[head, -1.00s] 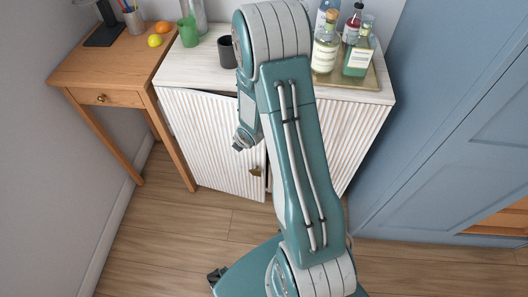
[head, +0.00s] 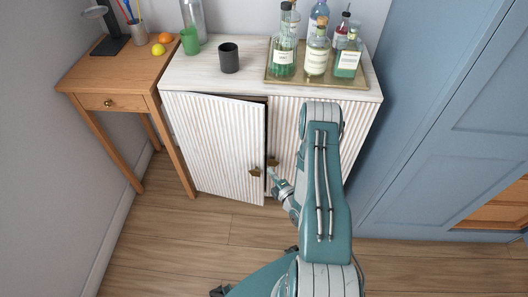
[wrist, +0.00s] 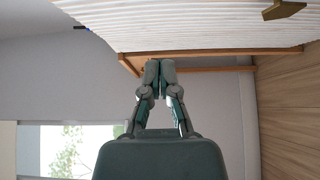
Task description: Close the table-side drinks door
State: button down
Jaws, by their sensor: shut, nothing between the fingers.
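The table-side drinks door (head: 215,150) is the left, white ribbed door of the cabinet. It stands slightly ajar, with a dark gap along its top and free right edge. Its brass handle (head: 255,171) is near that edge. In the wrist view the ribbed door face (wrist: 190,25) fills the top, with a brass handle (wrist: 284,10) at top right. My gripper (wrist: 159,66) is shut and empty, its tips just below the ribbed face in the picture. In the head view my gripper (head: 272,174) is beside the handles; whether it touches the door cannot be told.
The right cabinet door (head: 290,130) looks shut, partly behind my arm. A wooden table (head: 120,75) is at left, a blue cupboard (head: 440,120) at right. Floor is clear in front.

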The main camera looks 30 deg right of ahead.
send_near(257, 140)
jog(key=w+a, duration=0.3)
jog(key=w+d, duration=0.2)
jog(key=w, duration=0.1)
jog(key=shift+d, duration=0.1)
jog(key=shift+w+d+f, duration=0.1)
jog(key=shift+w+d, duration=0.25)
jog(key=shift+d, duration=0.05)
